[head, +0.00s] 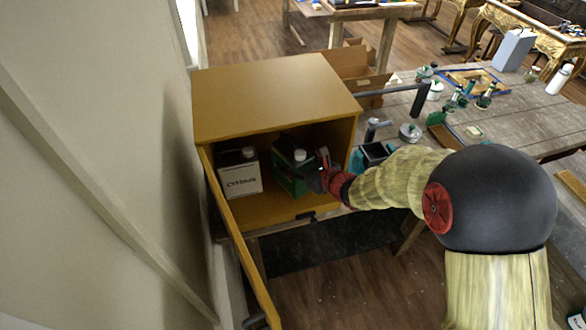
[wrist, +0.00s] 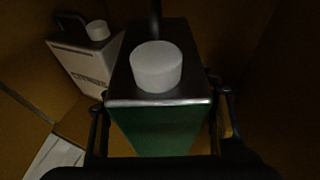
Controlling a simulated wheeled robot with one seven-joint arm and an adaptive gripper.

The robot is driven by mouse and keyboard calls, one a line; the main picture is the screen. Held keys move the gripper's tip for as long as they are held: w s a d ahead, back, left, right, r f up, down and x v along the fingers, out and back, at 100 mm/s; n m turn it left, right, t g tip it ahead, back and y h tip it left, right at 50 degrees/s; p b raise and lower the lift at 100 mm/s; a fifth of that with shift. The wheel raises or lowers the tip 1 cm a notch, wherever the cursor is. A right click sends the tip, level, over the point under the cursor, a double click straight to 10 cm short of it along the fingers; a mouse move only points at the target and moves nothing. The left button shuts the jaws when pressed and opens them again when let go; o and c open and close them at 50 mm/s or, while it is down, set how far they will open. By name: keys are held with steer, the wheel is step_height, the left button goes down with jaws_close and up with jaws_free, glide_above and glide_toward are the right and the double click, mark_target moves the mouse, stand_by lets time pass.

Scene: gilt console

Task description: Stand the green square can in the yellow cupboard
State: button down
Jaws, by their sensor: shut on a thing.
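The green square can (head: 289,178) has a dark metal top and a white cap. It is inside the yellow cupboard (head: 275,95), right of the middle of the opening, and looks slightly tilted in the head view. My gripper (head: 322,178) reaches in from the right and is shut on the can. In the wrist view the can (wrist: 160,125) fills the middle, with a finger on each side. The cupboard door (head: 237,240) stands open at the left. Whether the can's base touches the cupboard floor is hard to tell.
A white can with dark lettering (head: 239,174) stands in the cupboard to the left, apart from the green can; it also shows in the wrist view (wrist: 80,65). A wooden table (head: 510,125) with bottles and jars is at the right. A cardboard box (head: 352,65) sits behind the cupboard.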

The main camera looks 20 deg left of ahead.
steer(key=shift+w+a+f, duration=0.1)
steer(key=shift+w+f, duration=0.05)
steer(key=shift+f, duration=0.65)
steer(key=shift+w+f, duration=0.1)
steer(key=shift+f, duration=0.65)
steer(key=shift+f+b, duration=0.1)
steer(key=shift+b, duration=0.2)
steer(key=c, duration=0.7)
jaws_free()
steer(key=shift+s+f, duration=0.1)
steer(key=shift+f, duration=0.1)
steer(key=shift+r, duration=0.1)
steer(key=shift+s+d+r, duration=0.1)
steer(key=shift+d+r, duration=0.1)
steer(key=v, duration=1.1)
steer(key=shift+s+d+p, duration=0.25)
steer(key=shift+p, duration=0.15)
